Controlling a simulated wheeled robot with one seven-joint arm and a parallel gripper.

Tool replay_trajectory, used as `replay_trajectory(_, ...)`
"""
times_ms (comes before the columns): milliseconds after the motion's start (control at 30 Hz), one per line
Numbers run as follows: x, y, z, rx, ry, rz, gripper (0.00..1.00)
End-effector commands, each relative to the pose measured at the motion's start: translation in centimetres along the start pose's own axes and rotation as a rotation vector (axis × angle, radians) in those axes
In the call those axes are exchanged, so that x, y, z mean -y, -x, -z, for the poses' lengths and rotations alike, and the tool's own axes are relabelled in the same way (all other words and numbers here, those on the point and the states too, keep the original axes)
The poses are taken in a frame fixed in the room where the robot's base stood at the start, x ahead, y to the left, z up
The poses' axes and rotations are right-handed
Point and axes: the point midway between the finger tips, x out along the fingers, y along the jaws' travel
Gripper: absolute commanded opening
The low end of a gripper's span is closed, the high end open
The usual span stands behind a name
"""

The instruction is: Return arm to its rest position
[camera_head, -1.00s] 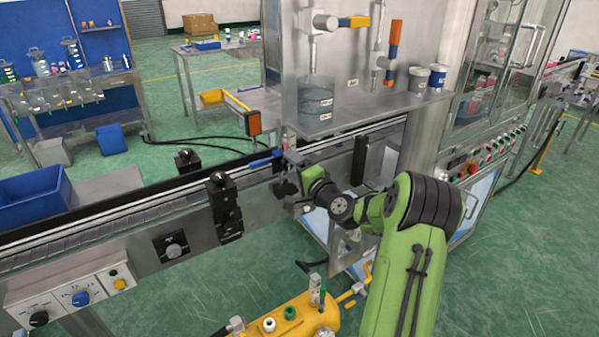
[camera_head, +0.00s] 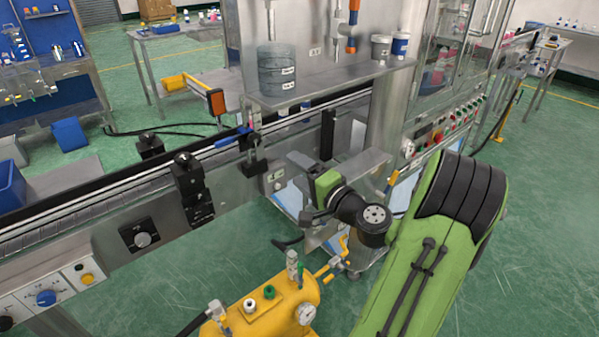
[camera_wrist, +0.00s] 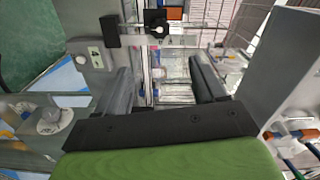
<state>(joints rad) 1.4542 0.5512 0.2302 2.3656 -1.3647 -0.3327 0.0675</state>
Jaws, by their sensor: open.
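My green and black arm reaches in from the lower right in the head view. Its wrist end is in front of the conveyor (camera_head: 100,212), over the gap beside the machine cabinet; the jaws are hard to make out there. In the wrist view my gripper (camera_wrist: 162,82) shows two dark fingers spread wide apart, with nothing held between them. Beyond the fingers I see the conveyor rail and part of the machine.
A yellow tank (camera_head: 262,315) with a gauge stands on the floor below my wrist. A steel shelf (camera_head: 335,82) holds a clear blue-tinted container (camera_head: 277,70) and two small tubs. Black sensor blocks (camera_head: 190,180) stick out from the conveyor. Green floor is open at right.

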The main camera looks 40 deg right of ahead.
Motion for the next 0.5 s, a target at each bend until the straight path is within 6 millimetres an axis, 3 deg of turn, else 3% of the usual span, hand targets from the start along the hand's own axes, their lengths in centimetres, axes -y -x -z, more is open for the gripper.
replay_trajectory(333,0.2,-0.3,-0.6,0.020,0.014,-0.007,0.70)
replay_trajectory(433,1.3,-1.5,-4.4,0.142,0.104,-0.057,0.70)
replay_trajectory(500,2.4,-2.1,-9.2,0.295,0.229,-0.124,0.70)
